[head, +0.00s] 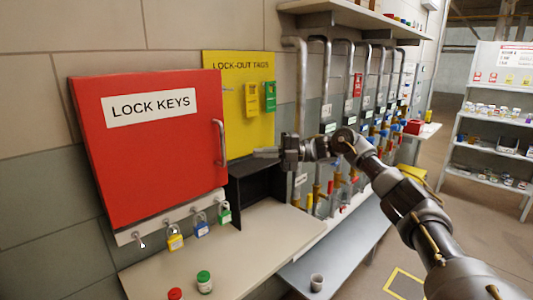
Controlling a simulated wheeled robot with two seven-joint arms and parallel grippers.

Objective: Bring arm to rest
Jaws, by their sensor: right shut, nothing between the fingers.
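My right arm comes in from the lower right and reaches up and left across the picture. Its gripper (268,153) is shut and empty. It is held in the air in front of the lower edge of the yellow lock-out tags board (228,125), to the right of the red lock keys cabinet (155,160). I cannot tell whether it touches anything. My left gripper and left arm are not in view.
The cabinet door is shut. Padlocks (201,228) hang below it. Two small jars, one green-lidded (204,282), stand on the beige counter (250,250). A grey cup (316,283) stands on the lower bench. Pipes (302,90) line the wall; shelves (500,125) stand right.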

